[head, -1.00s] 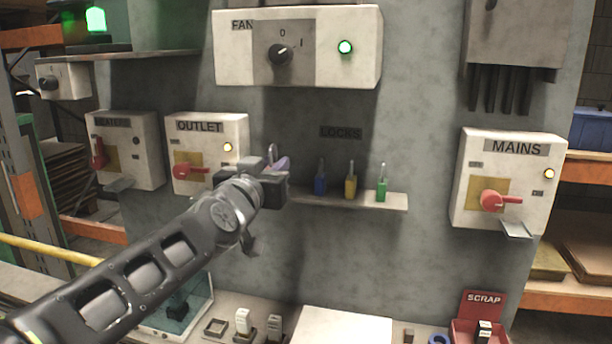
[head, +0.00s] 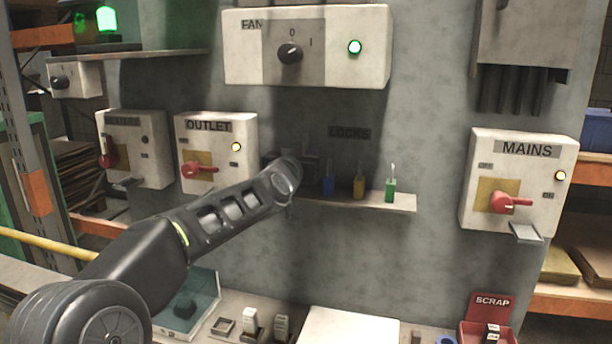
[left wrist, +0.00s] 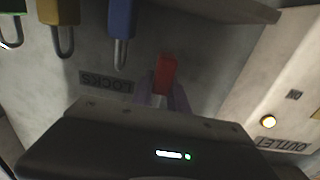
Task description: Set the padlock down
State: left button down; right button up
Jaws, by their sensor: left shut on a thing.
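A red padlock (left wrist: 167,72) shows in the left wrist view, where the picture is upside down. My left gripper (left wrist: 163,98) is shut on it, its purplish fingers on both sides near the pale shackle end. In the head view the gripper (head: 306,165) is at the left end of the lock shelf (head: 390,202), mostly behind my wrist, and the red padlock is hidden. A blue padlock (head: 328,186), a yellow padlock (head: 359,188) and a green padlock (head: 390,190) stand on the shelf to its right. I cannot tell whether the red padlock touches the shelf.
The LOCKS label (head: 349,132) is on the wall above the shelf. The OUTLET box (head: 215,150) is close on the left, the FAN box (head: 305,48) above, the MAINS box (head: 520,185) far right. A bench with a scrap bin (head: 485,333) lies below.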

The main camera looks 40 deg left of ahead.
pick_arm(q)
notch_tip(320, 180, down, 5)
jog(key=b, duration=0.3)
jog(key=shift+r, duration=0.2)
jog(key=shift+w+f, duration=0.1)
jog(key=shift+w, duration=0.05)
jog(key=shift+f, duration=0.1)
jog(key=shift+f, duration=0.15)
jog(key=c, duration=1.3)
grip_release()
jog(key=shift+r, duration=0.25)
jog(key=b+v, duration=0.1)
jog(key=v, duration=1.1)
jog(key=shift+b, duration=0.35)
